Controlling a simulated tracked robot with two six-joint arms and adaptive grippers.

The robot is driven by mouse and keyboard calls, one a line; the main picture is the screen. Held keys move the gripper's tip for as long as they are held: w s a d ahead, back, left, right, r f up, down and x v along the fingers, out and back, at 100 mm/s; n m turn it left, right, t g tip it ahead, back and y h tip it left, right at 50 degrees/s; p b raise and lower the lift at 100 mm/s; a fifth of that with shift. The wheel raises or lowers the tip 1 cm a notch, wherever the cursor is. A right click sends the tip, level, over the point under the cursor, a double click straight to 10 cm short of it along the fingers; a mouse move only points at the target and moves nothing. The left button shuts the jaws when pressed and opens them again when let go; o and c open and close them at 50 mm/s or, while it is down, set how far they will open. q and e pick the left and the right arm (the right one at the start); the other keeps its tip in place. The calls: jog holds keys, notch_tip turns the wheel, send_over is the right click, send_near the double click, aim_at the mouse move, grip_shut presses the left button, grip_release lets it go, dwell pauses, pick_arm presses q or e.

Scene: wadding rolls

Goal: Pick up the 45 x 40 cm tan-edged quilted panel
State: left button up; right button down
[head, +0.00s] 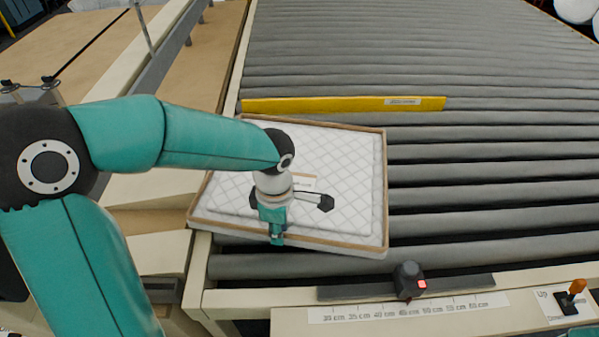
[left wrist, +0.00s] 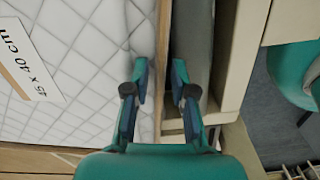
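The tan-edged quilted panel (head: 345,165) is white with a diamond pattern and lies flat, slightly turned, on the left end of the rollers. Its left corner reaches over the side frame. In the left wrist view the panel (left wrist: 95,40) carries a "45 x 40 cm" label (left wrist: 25,60). My left gripper (head: 277,238) points down at the panel's front edge. In the left wrist view the gripper (left wrist: 161,72) is open, with the tan edge between its fingers, one on each side. Whether the fingers touch the panel I cannot tell. My right gripper is not in view.
A yellow bar (head: 340,104) lies across the rollers behind the panel. A dark block with a red light (head: 409,280) stands on the front rail, above a centimetre scale (head: 410,308). An orange-handled lever (head: 575,290) is at front right. The rollers (head: 480,170) to the right are clear.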

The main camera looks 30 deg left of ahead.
pick_arm(q)
jog(key=shift+c, duration=0.5)
grip_shut()
jog(key=shift+r, duration=0.2)
